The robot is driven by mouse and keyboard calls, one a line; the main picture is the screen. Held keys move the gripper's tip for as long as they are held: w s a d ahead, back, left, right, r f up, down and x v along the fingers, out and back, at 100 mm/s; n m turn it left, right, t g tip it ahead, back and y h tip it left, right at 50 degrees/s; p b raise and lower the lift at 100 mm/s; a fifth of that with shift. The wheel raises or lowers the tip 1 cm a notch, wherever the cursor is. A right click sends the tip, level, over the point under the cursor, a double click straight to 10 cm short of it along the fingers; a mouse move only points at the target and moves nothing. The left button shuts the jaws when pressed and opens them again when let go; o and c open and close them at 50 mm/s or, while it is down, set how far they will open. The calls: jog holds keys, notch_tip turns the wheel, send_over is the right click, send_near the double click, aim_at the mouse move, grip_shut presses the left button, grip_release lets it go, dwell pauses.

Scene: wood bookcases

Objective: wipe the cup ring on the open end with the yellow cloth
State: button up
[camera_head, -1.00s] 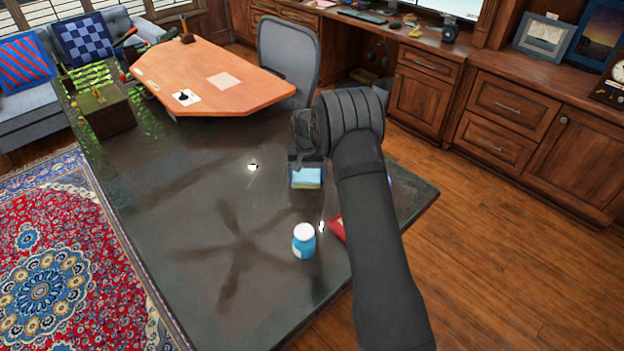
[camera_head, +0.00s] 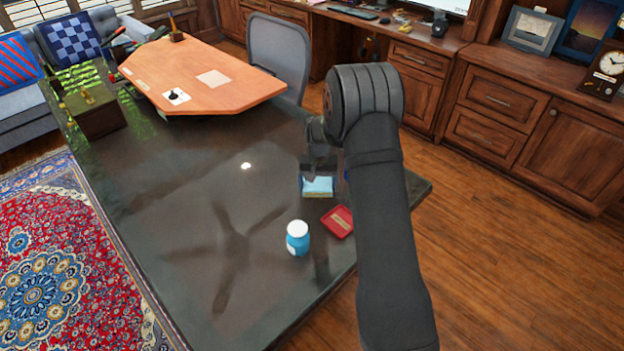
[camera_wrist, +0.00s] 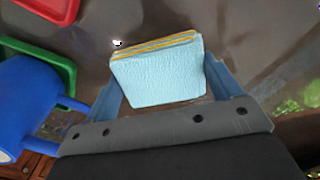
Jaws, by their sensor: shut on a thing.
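My gripper (camera_wrist: 165,85) is shut on a folded cloth (camera_wrist: 158,78), pale blue on its broad face with yellow layers along its edge. In the head view the cloth (camera_head: 318,187) shows below the dark wrist, over the right part of the dark glossy table (camera_head: 170,220). I cannot tell whether it touches the tabletop. The blue fingers stand at its two sides in the wrist view. I cannot make out a cup ring in either view; my arm covers part of the table's right side.
A white-capped blue bottle (camera_head: 297,238) and a red tray (camera_head: 339,221) stand on the table near the cloth. A blue object (camera_wrist: 28,100), a green tray (camera_wrist: 40,68) and a red tray (camera_wrist: 52,8) show in the wrist view. The table's middle is largely clear, with bright reflections.

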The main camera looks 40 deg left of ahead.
jog(key=shift+a, duration=4.1)
notch_tip(320, 180, up, 8)
jog(key=w+d+r+m, duration=0.2)
jog(key=w+d, duration=0.9)
jog(key=w, duration=0.2)
jog(key=w+d+f+m, duration=0.1)
jog(key=w+d, duration=0.2)
jog(key=d, duration=0.4)
jog(key=w+d+f+m, duration=0.1)
jog(key=w+d+f, duration=0.1)
jog(key=d, duration=0.6)
jog(key=s+d+f+m, duration=0.1)
jog(key=s+d+f, duration=0.1)
jog(key=d, duration=0.9)
jog(key=s+d+f+m, duration=0.1)
jog(key=d+f+m, duration=0.1)
jog(key=d, duration=1)
jog(key=s+d+f+m, duration=0.2)
jog(key=d+f, duration=0.1)
jog(key=d, duration=0.8)
jog(key=shift+s+d, duration=0.15)
jog(key=shift+s, duration=0.15)
